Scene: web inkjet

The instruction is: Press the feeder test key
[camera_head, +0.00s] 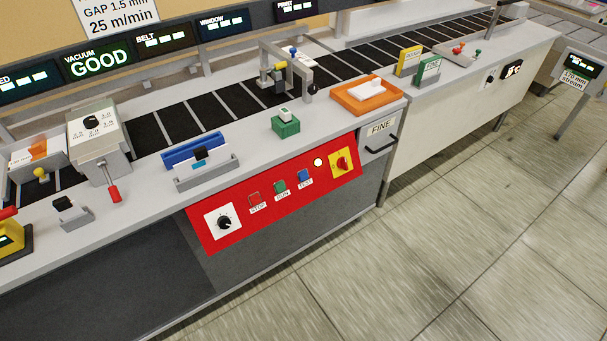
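A red control panel (240,229) is on the front face of the machine bench. It carries a red key labelled STOP (255,198), a green key labelled RUN (280,187) and a blue key labelled TEST (304,175). The blue key is the rightmost of the three. A black dial on a white plate (224,222) is at the panel's left end. A red knob on a yellow plate (342,162) and a small pale round lamp (318,162) are at its right. Neither of my grippers shows in the head view.
The grey bench top (240,143) runs above the panel, with a blue holder (193,151), a green block (286,124) and an orange tray (345,98). A black handle (381,144) juts out near the FINE label. The tiled floor (450,230) in front is clear.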

